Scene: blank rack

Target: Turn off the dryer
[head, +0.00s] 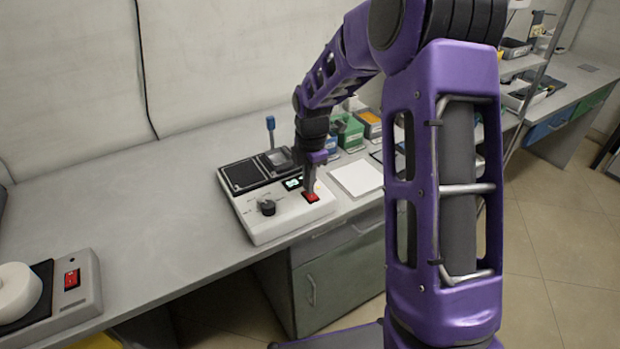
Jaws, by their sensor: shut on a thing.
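The dryer appears to be the white box (289,221) on the bench, with dark square plates on top, a black knob, a small lit display (292,183) and a red rocker switch (312,198) at its right front. My gripper (309,190) points down over that corner, its fingertips at the red switch. It is shut on the switch as far as I can see; the fingers hide part of it, and whether it is pressed cannot be told.
Another device with a red switch (72,279) and a white roll (16,291) stands at the front left. A white pad (357,177) lies right of the dryer, with green and blue boxes behind it. A blue-topped stick (270,124) rises behind the dryer. The bench left of it is clear.

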